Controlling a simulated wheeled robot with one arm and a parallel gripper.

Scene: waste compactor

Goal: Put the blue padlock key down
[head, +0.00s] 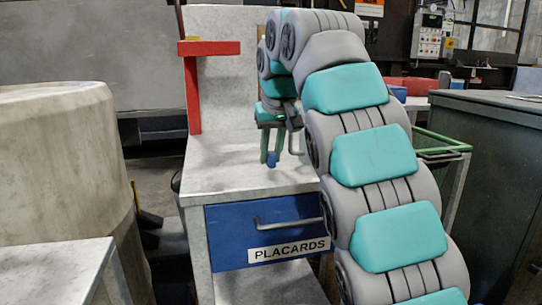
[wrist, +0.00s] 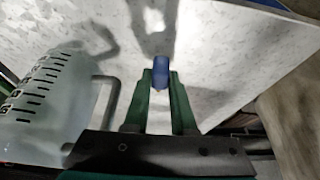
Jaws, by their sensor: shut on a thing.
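The blue padlock key (head: 271,160) is small and hangs at the tips of my gripper (head: 269,150) in the head view. In the wrist view my gripper (wrist: 161,85) has its green fingers shut on the blue padlock key (wrist: 160,71), whose blue end shows between the fingertips. The key is held above the pale speckled top of a small workbench (head: 225,180). I cannot tell how large the gap to the surface is.
Below the top is a blue drawer (head: 235,235) labelled PLACARDS, with a bar handle. A red bracket (head: 194,90) stands at the back left. A large pale drum (head: 60,180) is at left, a dark cabinet (head: 490,150) at right. The benchtop's left part is clear.

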